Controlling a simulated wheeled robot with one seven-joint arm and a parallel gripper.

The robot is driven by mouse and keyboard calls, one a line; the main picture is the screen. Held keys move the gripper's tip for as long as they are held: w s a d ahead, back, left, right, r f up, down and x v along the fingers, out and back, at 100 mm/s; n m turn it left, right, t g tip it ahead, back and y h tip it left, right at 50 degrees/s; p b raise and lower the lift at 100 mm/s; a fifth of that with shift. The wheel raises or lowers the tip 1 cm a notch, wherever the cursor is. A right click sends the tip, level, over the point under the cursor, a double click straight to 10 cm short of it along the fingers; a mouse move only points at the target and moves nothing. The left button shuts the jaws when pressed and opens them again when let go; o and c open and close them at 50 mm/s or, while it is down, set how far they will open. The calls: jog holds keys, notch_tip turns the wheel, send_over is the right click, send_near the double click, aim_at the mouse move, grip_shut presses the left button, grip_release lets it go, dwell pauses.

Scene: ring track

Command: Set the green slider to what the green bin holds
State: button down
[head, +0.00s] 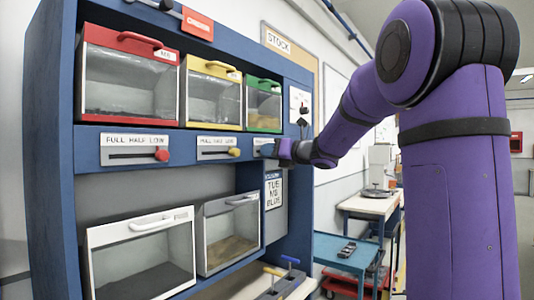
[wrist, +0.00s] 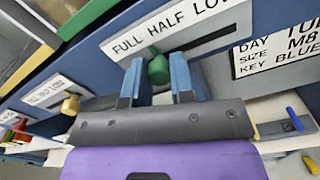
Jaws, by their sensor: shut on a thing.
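The green bin (head: 264,108) sits at the right end of the upper row, behind a clear front with a green top edge and handle. Some material shows low inside it, but its exact level is hard to tell. The green slider's knob (wrist: 158,69) is between the blue fingers of my gripper (wrist: 156,78), which is shut on it. The knob stands toward the left part of its slot (wrist: 205,45), under the FULL HALF LOW label (wrist: 165,30). In the head view my gripper (head: 284,152) hides most of this slider.
Red (head: 130,80) and yellow (head: 213,92) bins have sliders with a red knob (head: 161,155) and yellow knob (head: 234,152). White (head: 140,255) and grey (head: 228,235) bins sit below. A card (head: 274,191) hangs under the green slider. A blue table (head: 345,250) stands at right.

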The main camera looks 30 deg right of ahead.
jog(key=shift+w+d, duration=0.2)
jog(key=shift+d, duration=0.3)
jog(key=shift+w+d, duration=0.15)
jog(key=shift+d, duration=0.35)
jog(key=c, duration=1)
grip_release()
jog(key=shift+o, duration=0.2)
jog(key=v, duration=1)
jog(key=shift+s, duration=0.4)
jog(key=shift+d, duration=0.1)
